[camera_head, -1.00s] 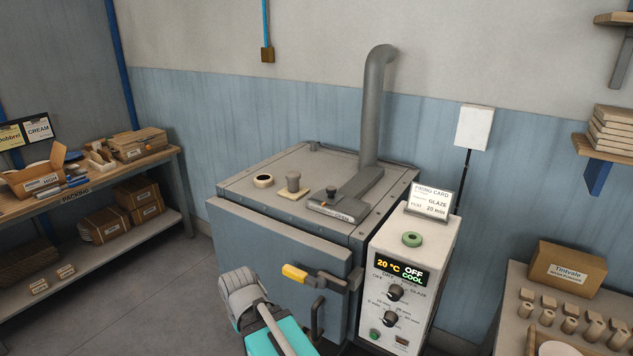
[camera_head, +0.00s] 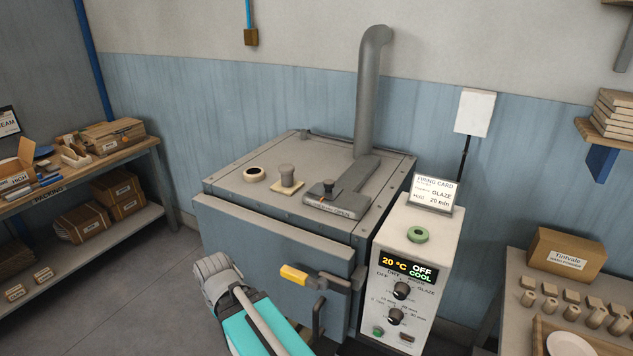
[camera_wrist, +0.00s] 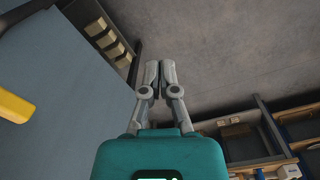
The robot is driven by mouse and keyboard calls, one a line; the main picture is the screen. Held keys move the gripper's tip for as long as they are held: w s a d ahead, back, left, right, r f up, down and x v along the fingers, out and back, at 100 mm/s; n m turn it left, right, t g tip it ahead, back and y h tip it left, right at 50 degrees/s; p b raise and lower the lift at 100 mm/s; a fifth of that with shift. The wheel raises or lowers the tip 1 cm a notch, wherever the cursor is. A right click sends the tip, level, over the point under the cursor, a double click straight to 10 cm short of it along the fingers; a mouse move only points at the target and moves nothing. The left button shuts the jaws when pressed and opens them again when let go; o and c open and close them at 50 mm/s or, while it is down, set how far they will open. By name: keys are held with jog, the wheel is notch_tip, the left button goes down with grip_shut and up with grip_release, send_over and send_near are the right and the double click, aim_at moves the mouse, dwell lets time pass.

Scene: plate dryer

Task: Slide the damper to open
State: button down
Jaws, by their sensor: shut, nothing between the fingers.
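The damper is a small slide with a dark knob (camera_head: 328,187) on a grey labelled plate (camera_head: 335,207), on top of the dryer (camera_head: 225,187) at the foot of the grey pipe. The label is too small to read surely. My gripper (camera_wrist: 159,66) is shut and empty in the wrist view, its two grey fingers together. It hangs in front of the dryer's blue-grey door, below the top and well apart from the damper. The head view shows my teal and grey arm end at the bottom; the fingertips cannot be made out there.
A yellow-ended door handle (camera_head: 293,273) sticks out beside my arm. A control box (camera_head: 404,285) stands right of the dryer, with a firing card and green ring on top. Shelves stand left.

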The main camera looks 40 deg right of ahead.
jog(key=w+d+r+m+h, duration=0.1)
jog(key=w+d+r+h, duration=0.3)
jog(key=w+d, duration=0.2)
jog(key=w+d+r+g+h+p, duration=0.1)
jog(key=w+d+r+h, duration=0.3)
jog(key=d, duration=0.6)
jog(key=w+d+r+m+g+h+p, duration=0.1)
jog(key=w+d+r+h, duration=0.3)
jog(key=w+d, duration=0.4)
jog(key=shift+w+r+m, duration=0.15)
jog(key=shift+r+m, duration=0.15)
jog(key=shift+r, duration=0.1)
jog(key=w+d+r+h, duration=0.1)
jog(key=r, duration=0.1)
jog(key=w+d+r+g+h, duration=0.1)
jog(key=w+d+r+h, duration=0.1)
jog(key=w+d+r+m+h+p, duration=0.1)
jog(key=d+r, duration=0.1)
jog(key=r, duration=0.1)
jog(key=shift+w+d+r+g+h, duration=0.1)
jog(key=shift+w+d+g+h, duration=0.1)
jog(key=shift+g+h, duration=0.15)
jog(key=shift+d, duration=0.15)
